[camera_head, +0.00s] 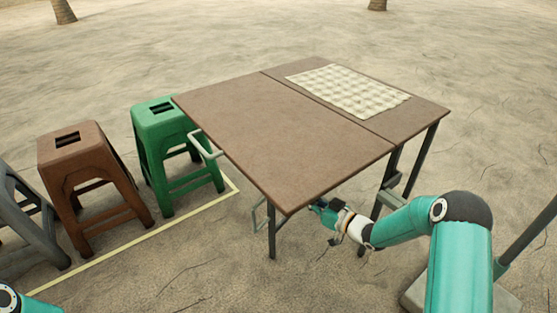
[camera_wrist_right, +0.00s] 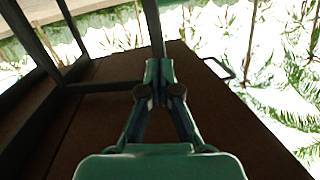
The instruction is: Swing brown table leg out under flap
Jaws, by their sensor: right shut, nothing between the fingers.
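The brown table (camera_head: 270,125) has two top panels with a seam between them. A thin dark leg (camera_head: 272,232) stands under the near corner of the larger panel. Further dark legs (camera_head: 420,160) stand under the right side. My right gripper (camera_head: 322,208) is under the near edge of the larger panel, to the right of that corner leg. In the right wrist view, the brown underside (camera_wrist_right: 100,120) fills much of the picture. My right gripper (camera_wrist_right: 160,85) is shut and empty there, with a dark leg (camera_wrist_right: 153,25) just beyond its fingertips; contact is unclear. My left gripper is out of view.
A checked cloth (camera_head: 350,90) lies on the smaller panel. A pale handle-like bar (camera_head: 205,146) sticks out at the table's left edge. Green (camera_head: 165,125), brown (camera_head: 80,150) and grey (camera_head: 25,220) stools stand left, beside a yellow line (camera_head: 150,233). The sand in front is open.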

